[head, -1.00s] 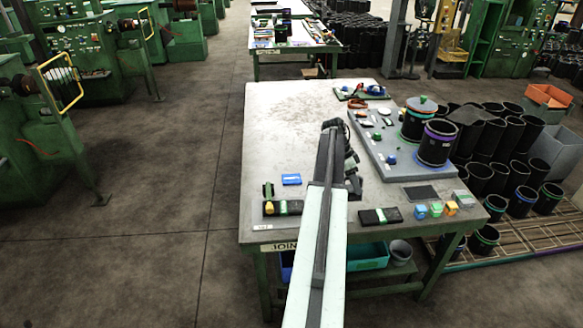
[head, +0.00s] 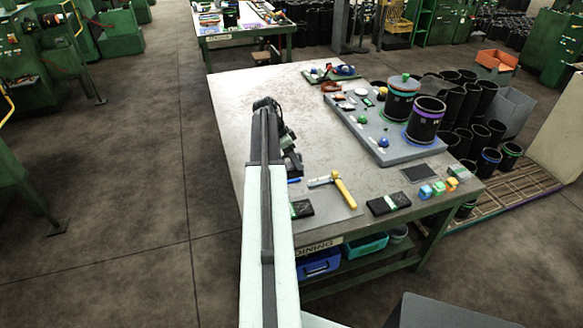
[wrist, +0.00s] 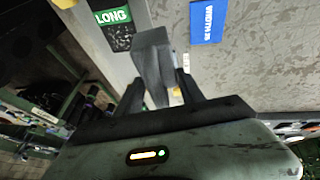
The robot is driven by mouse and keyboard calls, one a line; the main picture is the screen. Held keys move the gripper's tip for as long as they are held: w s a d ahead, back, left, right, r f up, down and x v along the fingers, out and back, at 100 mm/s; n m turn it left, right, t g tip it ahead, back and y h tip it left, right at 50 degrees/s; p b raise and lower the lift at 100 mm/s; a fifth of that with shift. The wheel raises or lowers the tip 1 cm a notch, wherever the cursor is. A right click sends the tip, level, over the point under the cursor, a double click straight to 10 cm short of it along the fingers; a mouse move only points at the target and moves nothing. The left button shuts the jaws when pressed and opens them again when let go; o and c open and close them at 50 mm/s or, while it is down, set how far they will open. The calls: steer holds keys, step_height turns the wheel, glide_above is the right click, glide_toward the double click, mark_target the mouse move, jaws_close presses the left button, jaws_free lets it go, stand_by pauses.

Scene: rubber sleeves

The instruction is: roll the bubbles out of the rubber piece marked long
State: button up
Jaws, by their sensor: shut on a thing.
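A black rubber piece with a green label reading LONG (wrist: 113,17) is at the top left of the wrist view. In the head view a black piece with a green label (head: 302,209) lies at the near end of the table, partly behind my arm. A tool with a yellow handle (head: 345,194) lies on a grey mat (head: 328,209) to its right. My gripper (wrist: 158,84) is shut on a dark grey block (wrist: 153,52), close to the LONG piece in the picture. In the head view my gripper (head: 292,163) is dark and small, above the table; what it holds is unclear there.
A blue card (wrist: 207,20) lies near the gripper. Another black piece (head: 388,204) and small coloured blocks (head: 438,187) lie at the near right. A grey board (head: 385,145) carries black sleeves (head: 425,120). The table's far left (head: 235,100) is clear.

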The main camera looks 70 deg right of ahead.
steer(key=s+a+r+t+h+p, duration=0.1)
steer(key=s+a+r+p, duration=0.15)
steer(key=a, duration=0.25)
steer(key=s+a+r+p, duration=0.2)
steer(key=a+r+p, duration=0.1)
steer(key=a, duration=0.2)
steer(key=shift+h, duration=0.3)
step_height(320, 180, down, 6)
steer(key=b, duration=0.5)
steer(key=shift+s+r, duration=0.1)
steer(key=shift+r, duration=0.15)
